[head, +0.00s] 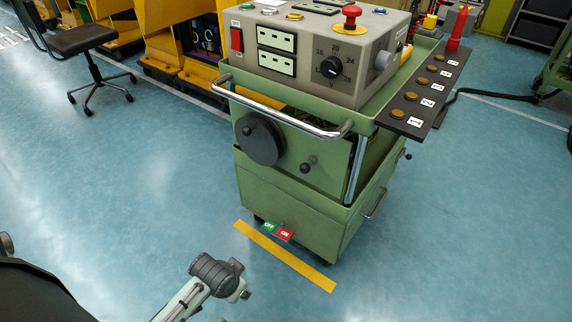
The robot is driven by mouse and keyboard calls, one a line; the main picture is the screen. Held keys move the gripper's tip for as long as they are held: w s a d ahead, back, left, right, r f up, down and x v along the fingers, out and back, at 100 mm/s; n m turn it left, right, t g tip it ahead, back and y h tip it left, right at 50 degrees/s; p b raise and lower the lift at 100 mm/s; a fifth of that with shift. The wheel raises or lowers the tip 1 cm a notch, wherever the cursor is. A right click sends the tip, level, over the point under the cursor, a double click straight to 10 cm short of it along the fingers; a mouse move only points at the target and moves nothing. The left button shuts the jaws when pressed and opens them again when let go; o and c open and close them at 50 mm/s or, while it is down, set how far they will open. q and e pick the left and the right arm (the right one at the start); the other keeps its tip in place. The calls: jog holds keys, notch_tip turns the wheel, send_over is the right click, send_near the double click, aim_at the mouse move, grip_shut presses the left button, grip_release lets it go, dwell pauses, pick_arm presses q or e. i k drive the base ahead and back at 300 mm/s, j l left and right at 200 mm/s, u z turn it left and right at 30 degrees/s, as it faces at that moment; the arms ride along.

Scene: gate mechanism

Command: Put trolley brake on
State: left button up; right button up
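The green trolley (285,208) stands upright on the blue floor in the middle of the head view. Its brake (278,231) is low at the trolley's front bottom edge, with a green OFF label (269,227) on the left and a red ON label (285,234) on the right. The brake's setting is too small to tell. My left gripper (241,291) is low in the picture, below and left of the brake and apart from it. Its fingers are small and partly hidden, so I cannot tell whether they are open. My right gripper is out of view.
A yellow floor strip (283,256) lies in front of the trolley. A push handle (283,115) and a grey handwheel (260,139) stick out above the brake. A control box (312,55) sits on top. A chair (85,42) stands back left.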

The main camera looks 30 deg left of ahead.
aim_at(284, 234)
jog(key=u, duration=0.9)
